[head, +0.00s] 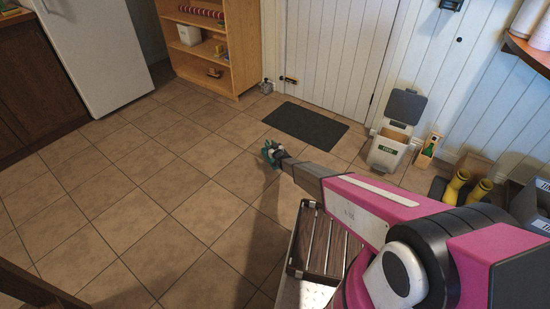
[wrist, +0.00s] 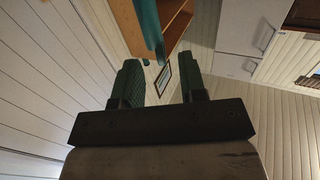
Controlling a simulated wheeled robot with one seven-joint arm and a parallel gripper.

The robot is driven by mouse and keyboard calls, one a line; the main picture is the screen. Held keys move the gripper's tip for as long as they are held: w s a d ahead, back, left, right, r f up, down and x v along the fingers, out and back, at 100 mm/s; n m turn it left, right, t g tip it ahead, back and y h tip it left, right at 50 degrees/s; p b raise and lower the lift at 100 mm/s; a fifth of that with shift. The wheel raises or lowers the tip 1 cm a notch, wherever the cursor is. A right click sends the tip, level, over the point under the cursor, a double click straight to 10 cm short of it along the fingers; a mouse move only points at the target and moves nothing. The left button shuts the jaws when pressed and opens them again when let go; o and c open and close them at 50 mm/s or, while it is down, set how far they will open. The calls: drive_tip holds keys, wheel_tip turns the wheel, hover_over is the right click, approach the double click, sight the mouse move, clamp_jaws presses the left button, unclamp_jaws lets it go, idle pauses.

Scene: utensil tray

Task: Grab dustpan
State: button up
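My gripper (head: 270,152) is at the end of my outstretched arm, over the tiled floor in the middle of the head view. In the wrist view its two dark green fingers (wrist: 162,80) stand apart with a clear gap. A teal, handle-like piece (wrist: 150,25) comes down from the top edge of the wrist view, close to the left fingertip. Its lower end shows near the opening between the fingers; I cannot tell whether it touches them. Teal also shows at my gripper in the head view. The piece may be the dustpan, but no pan is clearly visible.
A slatted wooden rack (head: 325,250) stands below my arm. A dark mat (head: 305,124) lies before the white door (head: 338,45). A grey bin (head: 390,148) and yellow boots (head: 455,187) stand right. A wooden shelf (head: 240,45) is behind. The left floor is clear.

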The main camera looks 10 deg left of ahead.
sight(267, 141)
drive_tip(key=x, duration=0.3)
drive_tip(key=shift+w+a+r, duration=0.2)
drive_tip(key=shift+a, duration=0.15)
drive_tip(key=shift+c, duration=0.3)
clamp_jaws()
